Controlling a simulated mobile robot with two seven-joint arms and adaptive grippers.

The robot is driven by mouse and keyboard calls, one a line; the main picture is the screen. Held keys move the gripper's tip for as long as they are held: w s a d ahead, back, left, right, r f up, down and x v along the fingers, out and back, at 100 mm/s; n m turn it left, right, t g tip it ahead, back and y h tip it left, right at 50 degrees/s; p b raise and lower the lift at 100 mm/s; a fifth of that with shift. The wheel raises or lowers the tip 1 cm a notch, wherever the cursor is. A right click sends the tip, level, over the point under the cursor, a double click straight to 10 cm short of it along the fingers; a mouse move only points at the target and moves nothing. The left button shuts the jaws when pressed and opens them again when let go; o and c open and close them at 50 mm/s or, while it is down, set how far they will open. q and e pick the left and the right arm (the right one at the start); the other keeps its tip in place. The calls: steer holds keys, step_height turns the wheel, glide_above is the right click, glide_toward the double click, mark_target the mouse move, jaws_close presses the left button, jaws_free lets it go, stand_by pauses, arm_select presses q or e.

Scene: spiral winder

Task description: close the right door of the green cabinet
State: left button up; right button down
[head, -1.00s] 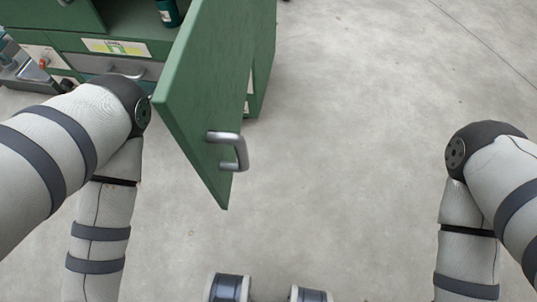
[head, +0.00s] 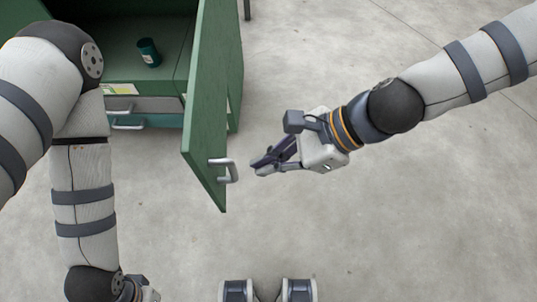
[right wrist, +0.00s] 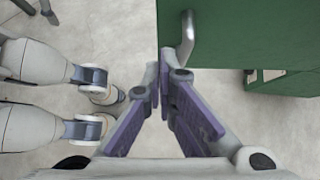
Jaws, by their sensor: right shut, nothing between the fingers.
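The green cabinet (head: 112,62) stands at the upper left of the head view. Its right door (head: 205,100) is open and swung out toward me, with a grey bar handle (head: 228,170) near its free edge. My right gripper (head: 256,168) is shut and empty, just right of the handle, with a small gap between them. In the right wrist view the fingertips (right wrist: 159,77) are together just below the handle (right wrist: 187,38) and beside the green door (right wrist: 245,32). My left gripper is mostly cut off at the bottom left of the head view; its fingers are not visible.
A dark green can (head: 149,52) stands inside the cabinet. Drawers with grey handles (head: 127,127) sit below the compartment. The concrete floor (head: 350,220) is clear to the right of the door and in front of it.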

mark_target(210, 185)
steer(key=shift+s+a+f, duration=0.1)
steer(key=shift+a+f, duration=0.55)
steer(key=shift+a, duration=0.65)
steer(key=shift+s+a+f, duration=0.1)
steer(key=shift+a+f, duration=0.5)
steer(key=shift+a, duration=0.75)
steer(key=shift+s+a+f, duration=0.1)
steer(key=shift+a+f, duration=0.55)
steer(key=shift+a, duration=0.65)
steer(key=shift+a, duration=0.1)
